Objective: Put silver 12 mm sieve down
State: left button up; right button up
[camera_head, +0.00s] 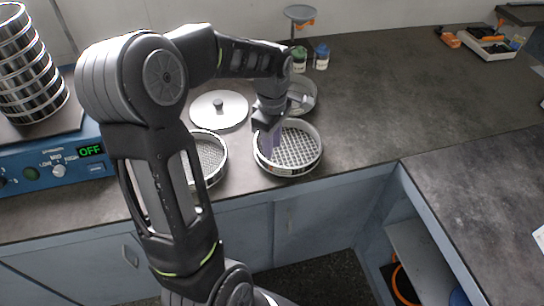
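A round silver sieve with a coarse mesh (298,148), by its look the 12 mm one, is level near the front edge of the counter. My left gripper (270,146) reaches down at the left part of its rim, with its fingers overlapping the wall and mesh. I cannot tell whether the fingers press on the rim or stand apart, nor whether the sieve's underside touches the counter. My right gripper is not in view.
A second, finer sieve (213,157) sits left, partly behind my arm. A grey lid (232,112) and a pan (311,99) lie behind. A blue shaker (40,168) showing OFF carries stacked sieves (30,75) at left. Two small jars (321,58) stand behind.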

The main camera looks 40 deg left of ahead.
pick_arm(q)
jog(key=shift+r, duration=1.85)
jog(key=shift+o, duration=0.2)
